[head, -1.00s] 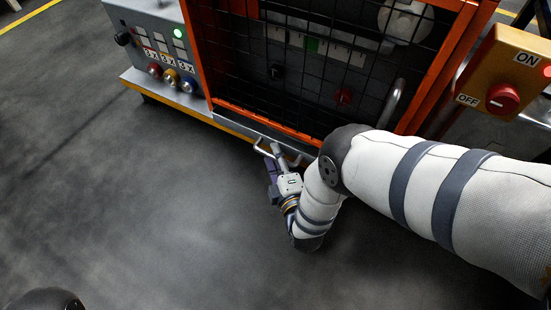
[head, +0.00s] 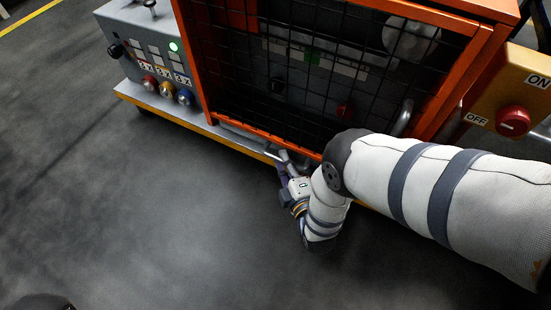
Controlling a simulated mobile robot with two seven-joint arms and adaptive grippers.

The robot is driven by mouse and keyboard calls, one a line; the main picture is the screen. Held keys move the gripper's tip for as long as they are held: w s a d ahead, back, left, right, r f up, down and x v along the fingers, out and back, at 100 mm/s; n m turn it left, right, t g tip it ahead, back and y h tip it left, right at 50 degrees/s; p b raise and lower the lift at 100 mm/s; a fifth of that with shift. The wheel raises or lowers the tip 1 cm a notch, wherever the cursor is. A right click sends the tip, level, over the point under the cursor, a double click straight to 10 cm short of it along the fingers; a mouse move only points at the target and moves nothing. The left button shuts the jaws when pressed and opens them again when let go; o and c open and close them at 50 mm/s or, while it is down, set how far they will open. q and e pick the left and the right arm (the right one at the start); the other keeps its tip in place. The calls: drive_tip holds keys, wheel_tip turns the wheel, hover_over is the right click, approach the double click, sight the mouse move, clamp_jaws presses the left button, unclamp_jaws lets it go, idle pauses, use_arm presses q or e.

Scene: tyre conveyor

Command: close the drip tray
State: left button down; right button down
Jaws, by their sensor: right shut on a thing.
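The drip tray (head: 240,131) shows as a thin grey strip low on the machine, under the orange mesh guard. Its bar handle (head: 272,155) sits at the lower front edge, partly hidden by my gripper. My right gripper (head: 284,160) is shut on the handle, with its fingers pointing up toward the machine. The tray front lies close to the machine's base; I cannot tell whether any gap is left. My forearm hides the right end of the tray. My left gripper is not in view.
The orange mesh guard (head: 300,75) rises just above the tray. A control panel with coloured knobs (head: 166,90) stands at the left, and a yellow switch box with a red knob (head: 513,120) at the right. The grey floor (head: 130,220) in front is clear.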

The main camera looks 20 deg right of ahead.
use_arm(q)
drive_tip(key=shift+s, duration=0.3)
use_arm(e)
drive_tip(key=c, duration=1.9)
unclamp_jaws()
drive_tip(key=shift+s+a, duration=0.1)
drive_tip(key=shift+s, duration=0.1)
drive_tip(key=s, duration=0.4)
drive_tip(key=s+a+r, duration=0.1)
drive_tip(key=s, duration=0.6)
drive_tip(key=shift+s+a+r, duration=0.15)
drive_tip(key=shift+s+r, duration=0.15)
drive_tip(key=shift+s, duration=0.1)
